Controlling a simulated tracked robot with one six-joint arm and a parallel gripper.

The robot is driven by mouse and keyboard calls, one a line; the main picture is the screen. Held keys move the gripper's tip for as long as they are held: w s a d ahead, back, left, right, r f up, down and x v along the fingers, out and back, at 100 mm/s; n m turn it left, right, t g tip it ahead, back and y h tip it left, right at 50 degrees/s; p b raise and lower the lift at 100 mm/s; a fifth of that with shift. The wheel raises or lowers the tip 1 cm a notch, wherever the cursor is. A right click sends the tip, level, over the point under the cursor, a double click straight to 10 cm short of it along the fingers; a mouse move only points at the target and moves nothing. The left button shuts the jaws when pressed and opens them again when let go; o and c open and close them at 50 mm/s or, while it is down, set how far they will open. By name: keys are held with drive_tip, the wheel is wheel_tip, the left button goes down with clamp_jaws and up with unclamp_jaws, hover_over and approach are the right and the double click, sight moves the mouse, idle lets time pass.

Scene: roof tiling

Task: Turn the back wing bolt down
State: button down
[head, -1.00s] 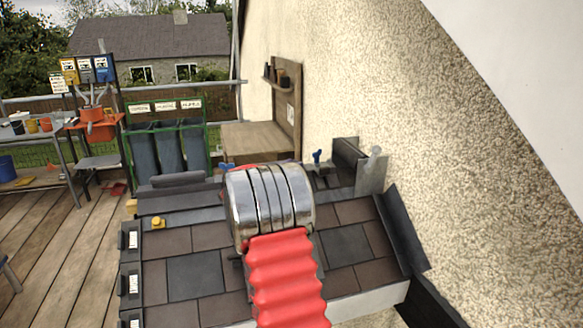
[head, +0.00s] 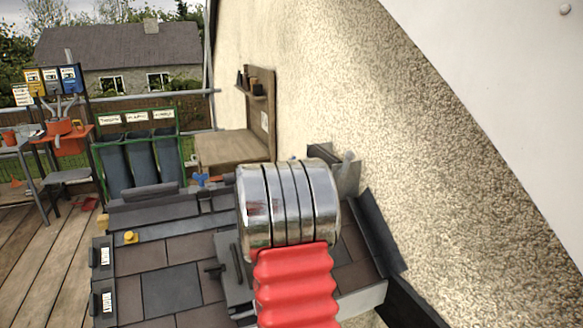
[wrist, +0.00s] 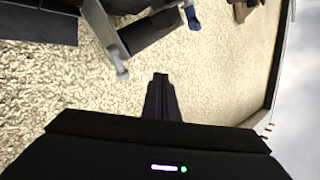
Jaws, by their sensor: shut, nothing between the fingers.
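A blue wing bolt (head: 200,180) stands upright at the back left of the tiled roof section in the head view. A second blue wing bolt (head: 293,158) barely shows behind my arm's chrome joint. One blue wing bolt (wrist: 192,18) is at the top of the wrist view, apart from my fingers; I cannot tell which of the two it is. My gripper (wrist: 162,78) is shut and empty, with its dark fingertips in front of the pebbled wall. In the head view my arm hides the gripper.
The pebbledash wall (head: 310,70) rises close on the right. A pale knob-ended piece (head: 348,158) stands beside it; it also shows in the wrist view (wrist: 121,70). A yellow knob (head: 130,237) sits at the roof section's left. A wooden bench (head: 230,148) and grey bins (head: 140,158) stand behind.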

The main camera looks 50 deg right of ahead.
drive_tip(key=f+m+t, duration=0.1)
drive_tip(key=m, duration=0.2)
drive_tip(key=a+f+m+t+y, duration=0.1)
drive_tip(key=m, duration=0.2)
drive_tip(key=w+a+f+m+t, duration=0.1)
drive_tip(key=m, duration=0.2)
drive_tip(key=shift+a+f+y, duration=0.15)
drive_tip(key=shift+f+y, duration=0.2)
drive_tip(key=shift+y, duration=0.05)
drive_tip(key=x, duration=1)
drive_tip(key=w, duration=0.2)
drive_tip(key=shift+w+a, duration=0.2)
drive_tip(key=shift+w, duration=0.1)
drive_tip(key=shift+w+a, duration=0.1)
drive_tip(key=shift+w, duration=0.65)
